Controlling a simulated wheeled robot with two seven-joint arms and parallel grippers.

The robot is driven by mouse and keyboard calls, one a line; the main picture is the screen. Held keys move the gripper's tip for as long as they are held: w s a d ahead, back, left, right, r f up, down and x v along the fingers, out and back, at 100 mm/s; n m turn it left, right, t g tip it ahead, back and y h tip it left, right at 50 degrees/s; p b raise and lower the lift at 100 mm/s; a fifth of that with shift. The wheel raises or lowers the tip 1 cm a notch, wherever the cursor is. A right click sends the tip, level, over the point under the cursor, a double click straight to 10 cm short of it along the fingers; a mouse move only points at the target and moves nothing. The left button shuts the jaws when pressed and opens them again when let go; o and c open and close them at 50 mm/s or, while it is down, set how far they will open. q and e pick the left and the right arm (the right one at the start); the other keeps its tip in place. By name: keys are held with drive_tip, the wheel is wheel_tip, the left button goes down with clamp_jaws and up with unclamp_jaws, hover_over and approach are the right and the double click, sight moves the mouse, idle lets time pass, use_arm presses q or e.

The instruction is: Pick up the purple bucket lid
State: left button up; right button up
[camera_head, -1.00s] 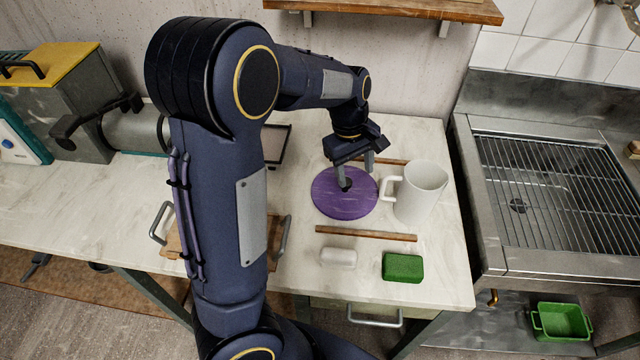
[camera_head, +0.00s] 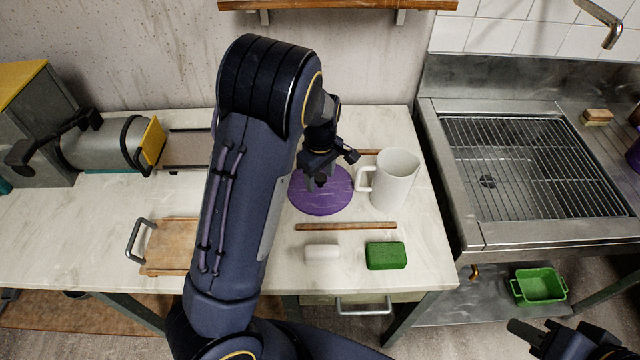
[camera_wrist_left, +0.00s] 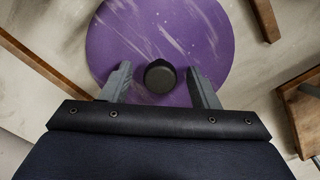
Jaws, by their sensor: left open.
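The purple bucket lid (camera_head: 325,203) is a round streaked disc lying flat on the pale marble counter. It also shows in the left wrist view (camera_wrist_left: 190,35), with a dark round knob (camera_wrist_left: 160,77) on it. My left gripper (camera_head: 318,182) is over the lid, pointing down. In the left wrist view its open fingers (camera_wrist_left: 158,78) stand on either side of the knob, with a gap on both sides. My right gripper (camera_head: 550,340) shows only in part at the bottom right, far from the lid; its jaws cannot be made out.
A white pitcher (camera_head: 395,182) stands close to the right of the lid. A wooden strip (camera_head: 346,227), a white block (camera_head: 322,253) and a green sponge (camera_head: 386,256) lie in front. Another strip (camera_head: 368,152) lies behind. A sink with a rack (camera_head: 530,160) is at right.

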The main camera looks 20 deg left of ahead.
use_arm(q)
drive_tip(key=shift+f, duration=0.25)
drive_tip(key=c, duration=1.1)
drive_tip(key=shift+o, duration=0.2)
drive_tip(key=shift+r, duration=0.1)
